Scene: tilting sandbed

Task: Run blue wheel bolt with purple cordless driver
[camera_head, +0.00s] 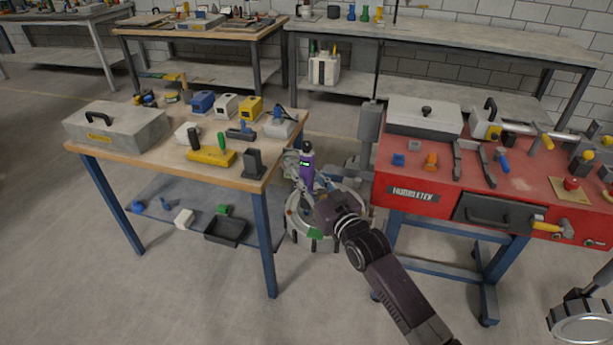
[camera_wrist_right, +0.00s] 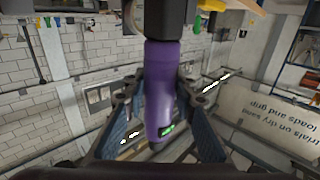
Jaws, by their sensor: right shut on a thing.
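My right gripper (camera_head: 308,186) is shut on the purple cordless driver (camera_head: 307,167), which stands roughly upright between the wooden table and the red bench. In the right wrist view the fingers (camera_wrist_right: 160,108) flank the purple body (camera_wrist_right: 162,75), with a black part at the top and a small green display low down. A small blue piece (camera_head: 398,160) and an orange piece (camera_head: 430,161) are on the red bench top; I cannot tell whether the blue one is the wheel bolt. My left gripper is not in view.
The wooden table (camera_head: 160,160) on the left holds a grey case (camera_head: 118,128) and several tools. The red bench (camera_head: 412,194) on the right holds clamps, tools and a pale case (camera_head: 424,118). A round pale object (camera_head: 318,236) is on the floor below the driver.

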